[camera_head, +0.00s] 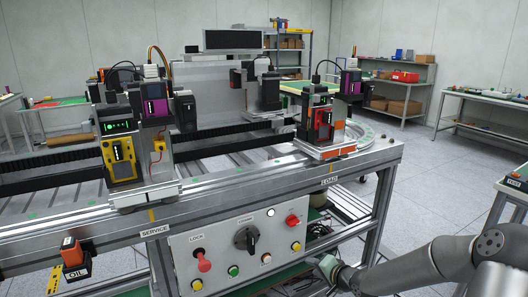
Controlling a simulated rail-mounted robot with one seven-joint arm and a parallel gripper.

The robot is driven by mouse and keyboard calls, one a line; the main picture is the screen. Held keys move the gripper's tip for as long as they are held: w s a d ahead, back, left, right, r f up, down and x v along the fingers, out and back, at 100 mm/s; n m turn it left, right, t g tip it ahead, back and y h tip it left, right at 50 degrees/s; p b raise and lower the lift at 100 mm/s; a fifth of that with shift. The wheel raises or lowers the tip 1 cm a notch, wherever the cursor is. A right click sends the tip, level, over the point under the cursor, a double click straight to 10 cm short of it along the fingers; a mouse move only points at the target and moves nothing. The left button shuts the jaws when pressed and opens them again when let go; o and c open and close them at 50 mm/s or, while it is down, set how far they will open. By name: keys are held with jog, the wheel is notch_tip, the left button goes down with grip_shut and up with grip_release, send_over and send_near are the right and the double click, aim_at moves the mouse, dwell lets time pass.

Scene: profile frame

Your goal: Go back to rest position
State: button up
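My arm enters from the bottom right and reaches left, low in front of the profile frame (396,153).
A yellow-black module (118,158) stands above SERVICE and a red-black module (318,122) above LOAD. An orange-black block sits at OIL (74,257) on the left. A side table (515,190) stands at the right edge. Open floor (430,185) lies right of the frame.

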jog(key=s+a+r+n+g+h+p, duration=0.2)
jog(key=s+r+n+g+h+p, duration=0.1)
jog(key=s+r, duration=1.1)
jog(key=s+a+r+n+g+h+p, duration=0.2)
jog(key=s+r+n+g+p, duration=0.3)
jog(key=s, duration=1.7)
notch_tip(320, 180, up, 9)
jog(key=g+p, duration=0.2)
jog(key=p, duration=0.3)
jog(key=shift+a+n+h, duration=0.25)
jog(key=shift+n+h, duration=0.05)
jog(key=shift+h, duration=0.1)
